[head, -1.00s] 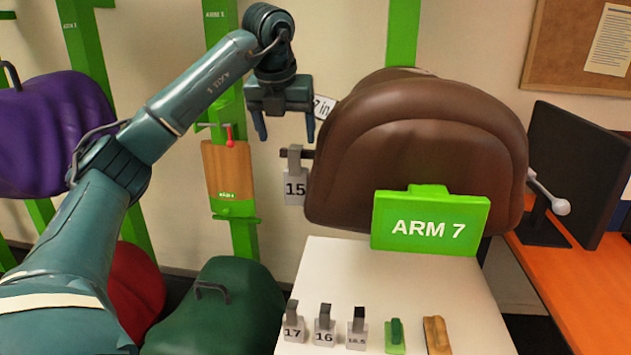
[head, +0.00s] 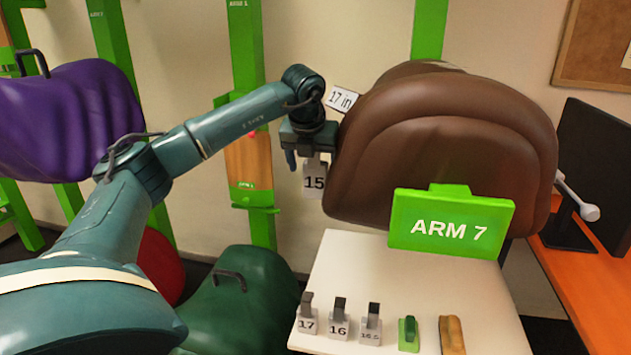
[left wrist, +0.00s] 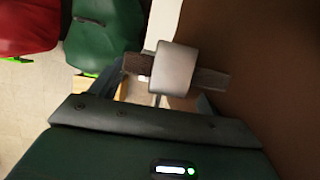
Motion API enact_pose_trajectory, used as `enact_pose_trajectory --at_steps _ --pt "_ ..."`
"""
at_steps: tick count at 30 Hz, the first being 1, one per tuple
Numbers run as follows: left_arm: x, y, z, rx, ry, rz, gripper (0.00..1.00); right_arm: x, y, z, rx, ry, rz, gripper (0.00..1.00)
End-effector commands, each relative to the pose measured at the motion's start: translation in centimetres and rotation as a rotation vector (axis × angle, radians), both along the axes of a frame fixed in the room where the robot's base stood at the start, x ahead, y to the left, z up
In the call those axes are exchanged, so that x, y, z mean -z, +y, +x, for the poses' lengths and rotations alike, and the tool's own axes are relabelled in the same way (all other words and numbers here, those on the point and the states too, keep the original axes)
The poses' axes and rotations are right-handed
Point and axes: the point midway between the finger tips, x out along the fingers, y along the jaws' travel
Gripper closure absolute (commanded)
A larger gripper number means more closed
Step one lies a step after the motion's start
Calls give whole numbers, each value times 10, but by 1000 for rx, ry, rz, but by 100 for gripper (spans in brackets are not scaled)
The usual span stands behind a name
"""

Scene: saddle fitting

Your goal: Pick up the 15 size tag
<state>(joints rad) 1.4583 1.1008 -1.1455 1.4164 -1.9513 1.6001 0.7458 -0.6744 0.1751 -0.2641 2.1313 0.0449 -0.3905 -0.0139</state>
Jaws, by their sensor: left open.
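The 15 size tag (head: 314,183) hangs beside the left side of the brown saddle (head: 450,150) in the head view. In the left wrist view the tag's grey top (left wrist: 174,69) sits over a dark bar (left wrist: 211,79), close in front of the gripper. My left gripper (head: 308,160) is open, right above the tag, with one finger showing to the left of it. The other finger is mostly hidden, and I cannot tell whether the fingers touch the tag. My right gripper is not in view.
A white table (head: 350,265) holds tags 17 (head: 307,323), 16 (head: 338,327) and 16.5 (head: 371,331), a green brush-like block (head: 409,334) and a brown one (head: 453,335). A green ARM 7 sign (head: 450,224) stands before the saddle. A green saddle (head: 240,305) is lower left.

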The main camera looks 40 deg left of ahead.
Motion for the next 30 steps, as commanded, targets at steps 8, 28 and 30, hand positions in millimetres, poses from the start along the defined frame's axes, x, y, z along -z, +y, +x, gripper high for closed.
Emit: enact_pose_trajectory --at_steps 8,28,30 --pt "12 2 5 1 -1 0 25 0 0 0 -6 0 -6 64" --pt "12 2 5 2 -1 0 72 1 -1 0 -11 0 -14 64" --pt "11 2 5 2 -2 0 74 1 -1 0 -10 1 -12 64"
